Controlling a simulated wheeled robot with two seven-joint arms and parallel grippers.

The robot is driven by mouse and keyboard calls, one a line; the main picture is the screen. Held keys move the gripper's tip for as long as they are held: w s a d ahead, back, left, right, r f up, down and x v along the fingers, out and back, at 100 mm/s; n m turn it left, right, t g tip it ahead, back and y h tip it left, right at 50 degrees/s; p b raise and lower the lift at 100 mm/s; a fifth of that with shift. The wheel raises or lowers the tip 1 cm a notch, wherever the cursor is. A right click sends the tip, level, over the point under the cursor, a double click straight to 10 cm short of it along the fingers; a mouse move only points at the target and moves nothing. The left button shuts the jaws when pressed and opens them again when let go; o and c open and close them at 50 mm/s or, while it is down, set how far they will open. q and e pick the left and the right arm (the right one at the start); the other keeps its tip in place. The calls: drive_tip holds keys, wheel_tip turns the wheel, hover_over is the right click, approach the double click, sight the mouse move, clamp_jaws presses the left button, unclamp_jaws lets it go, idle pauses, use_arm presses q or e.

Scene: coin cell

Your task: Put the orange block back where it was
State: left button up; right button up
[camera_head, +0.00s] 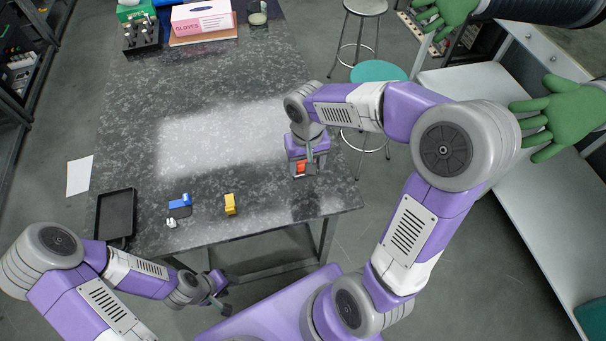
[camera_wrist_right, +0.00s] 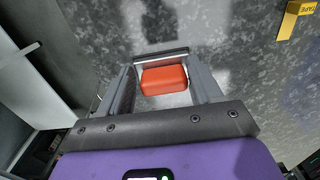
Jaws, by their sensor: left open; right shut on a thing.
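The orange block (camera_head: 300,168) is at the right side of the dark speckled table (camera_head: 240,75), near its right edge. My right gripper (camera_head: 302,172) is over that spot, pointing down, shut on the block. In the right wrist view the orange block (camera_wrist_right: 165,80) sits between the two grey fingers of the right gripper (camera_wrist_right: 163,75). I cannot tell whether the block touches the table. My left gripper (camera_head: 222,293) is open and empty, low in front of the table's front edge.
A glove box (camera_head: 202,18) and a vial rack (camera_head: 142,36) stand at the back. The table middle is clear.

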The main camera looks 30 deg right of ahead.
drive_tip(key=shift+s+f, duration=0.1)
drive_tip(key=shift+f, duration=0.55)
wheel_tip(320, 180, down, 5)
drive_tip(key=shift+f+b, duration=0.2)
drive_tip(key=shift+b, duration=0.5)
drive_tip(key=shift+c, duration=1.6)
drive_tip(key=o, duration=1.4)
wheel_tip(320, 180, up, 12)
drive_tip(key=p, duration=0.3)
